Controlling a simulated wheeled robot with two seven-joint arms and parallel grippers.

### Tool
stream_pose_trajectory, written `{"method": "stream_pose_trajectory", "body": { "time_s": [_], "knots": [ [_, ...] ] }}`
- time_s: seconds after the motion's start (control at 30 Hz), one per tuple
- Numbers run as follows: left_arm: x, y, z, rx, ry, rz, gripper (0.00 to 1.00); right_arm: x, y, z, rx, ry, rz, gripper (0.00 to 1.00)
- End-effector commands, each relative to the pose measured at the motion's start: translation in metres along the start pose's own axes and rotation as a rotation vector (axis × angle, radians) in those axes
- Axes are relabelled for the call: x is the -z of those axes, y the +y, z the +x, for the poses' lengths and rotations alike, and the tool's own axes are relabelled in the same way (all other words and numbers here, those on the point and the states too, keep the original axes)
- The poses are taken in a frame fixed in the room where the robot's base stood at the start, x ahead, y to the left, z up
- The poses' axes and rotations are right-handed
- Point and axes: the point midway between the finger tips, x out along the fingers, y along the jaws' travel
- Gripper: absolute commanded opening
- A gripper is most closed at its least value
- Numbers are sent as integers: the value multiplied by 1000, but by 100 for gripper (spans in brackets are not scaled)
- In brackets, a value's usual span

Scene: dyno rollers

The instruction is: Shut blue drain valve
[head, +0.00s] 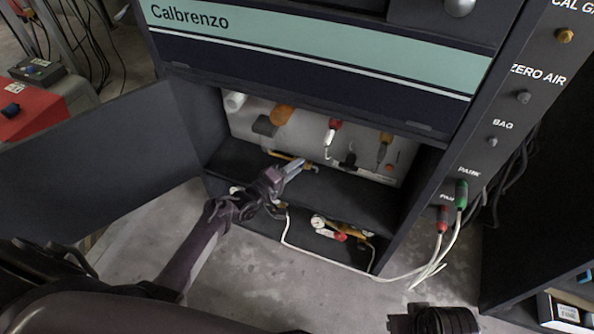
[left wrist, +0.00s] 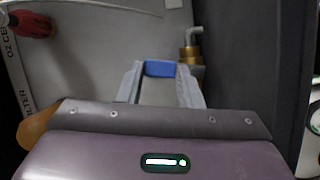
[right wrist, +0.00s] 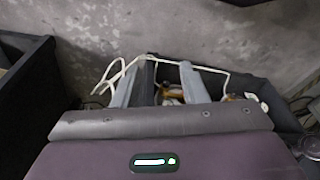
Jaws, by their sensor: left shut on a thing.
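The blue valve handle (left wrist: 160,68) shows in the left wrist view between the fingertips of my left gripper (left wrist: 160,78), which is shut on it. A brass fitting with a grey elbow (left wrist: 191,52) is just right of the handle. In the head view my left gripper (head: 293,167) reaches into the open lower bay of the cabinet, by a brass pipe (head: 290,156); the blue handle is mostly hidden there. My right gripper (right wrist: 162,82) is open and empty in the right wrist view, with its fingers apart.
The cabinet door (head: 100,155) stands open at left. In the bay are an orange part (head: 282,114) and a red-topped fitting (head: 335,125). A gauge (head: 318,222) and brass parts sit in the lower tray. White hoses (head: 405,274) run to green and red connectors at right.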

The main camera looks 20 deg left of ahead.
Motion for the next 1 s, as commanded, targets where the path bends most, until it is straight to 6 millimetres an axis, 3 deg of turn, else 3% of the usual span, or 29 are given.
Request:
{"method": "stream_pose_trajectory", "body": {
  "time_s": [0.4,0.97,1.0],
  "knots": [
    [8,-4,-3,-74,1,-181,10,4,-11,6,19,57,-20,39],
    [9,-4,-4,-84,2,-207,10,6,-10,5,17,66,-26,39],
    [9,-4,-4,-84,2,-207,36,5,-10,6,17,64,-26,39]
  ]
}}
